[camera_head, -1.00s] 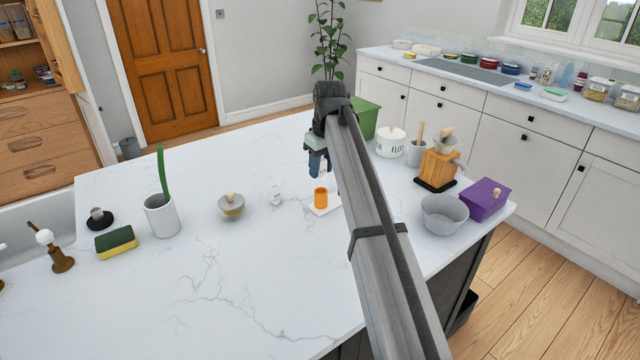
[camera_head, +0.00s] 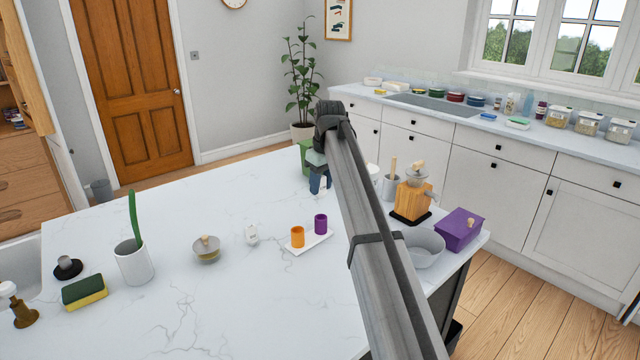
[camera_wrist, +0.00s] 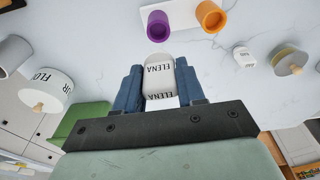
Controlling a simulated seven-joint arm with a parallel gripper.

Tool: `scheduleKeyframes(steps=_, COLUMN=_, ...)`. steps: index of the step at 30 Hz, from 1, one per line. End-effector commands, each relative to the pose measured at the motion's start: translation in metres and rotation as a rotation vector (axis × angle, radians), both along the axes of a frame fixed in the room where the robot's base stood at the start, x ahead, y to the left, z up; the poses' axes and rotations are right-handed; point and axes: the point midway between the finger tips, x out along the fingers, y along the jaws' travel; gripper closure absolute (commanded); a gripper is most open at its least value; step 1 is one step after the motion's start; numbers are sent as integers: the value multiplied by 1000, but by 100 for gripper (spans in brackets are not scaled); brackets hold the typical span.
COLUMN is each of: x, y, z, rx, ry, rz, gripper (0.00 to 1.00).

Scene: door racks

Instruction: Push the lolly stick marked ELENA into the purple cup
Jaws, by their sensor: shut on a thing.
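My gripper (camera_head: 318,186) is shut on the pale, rounded lolly stick (camera_wrist: 158,82), which reads ELENA in the wrist view; the lettering shows twice on it. The purple cup (camera_head: 320,224) stands upright on a white tray (camera_head: 322,238), beside the orange cup (camera_head: 297,237). In the wrist view the purple cup (camera_wrist: 157,27) lies just beyond the stick's rounded end, apart from it, with its open mouth showing. The orange cup (camera_wrist: 211,17) is right of it there. In the head view my gripper is above and behind the tray; the stick cannot be made out there.
A small white item with dark marks (camera_head: 251,234) and a lidded bowl (camera_head: 207,249) stand left of the tray. A green bin (camera_wrist: 88,124), the flour canister (camera_wrist: 48,92), a coffee grinder (camera_head: 412,202) and a grey bowl (camera_head: 425,249) are nearby.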

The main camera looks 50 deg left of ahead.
Motion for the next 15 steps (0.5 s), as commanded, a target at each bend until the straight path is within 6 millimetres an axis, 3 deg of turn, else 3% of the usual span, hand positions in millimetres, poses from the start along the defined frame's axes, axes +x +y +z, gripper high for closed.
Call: scheduleKeyframes(steps=15, x=-1, y=-1, z=-30, rx=-1, ry=0, rz=0, gripper=92)
